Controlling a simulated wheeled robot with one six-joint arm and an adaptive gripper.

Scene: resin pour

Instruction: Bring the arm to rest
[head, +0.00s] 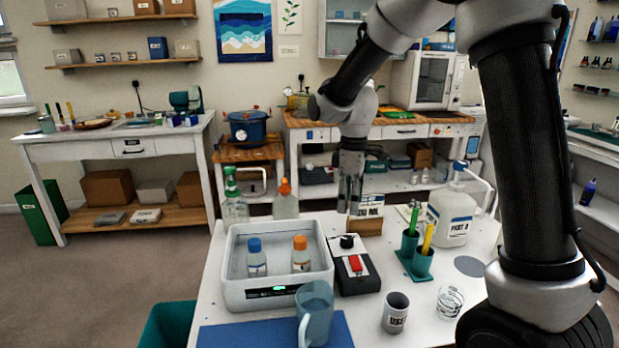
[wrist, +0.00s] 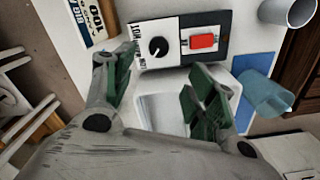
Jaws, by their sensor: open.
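My arm reaches from the right of the head view over the white table. My gripper (head: 350,196) hangs pointing down above the table's back part, near the small wooden box marked with ML (head: 368,217). In the wrist view my gripper (wrist: 155,95) shows two green-padded fingers spread wide apart, with nothing between them. Below the fingers are the black control box with a dial and red switch (wrist: 180,40) and part of the white bath (wrist: 165,115). The gripper appears apart from everything on the table.
The white bath (head: 275,292) holds a blue-capped bottle (head: 257,262) and an orange-capped bottle (head: 300,258). A blue jug (head: 315,315) stands in front. A large white jug (head: 450,218), green holders (head: 415,262), a mug (head: 395,313) and a glass (head: 450,302) stand at right.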

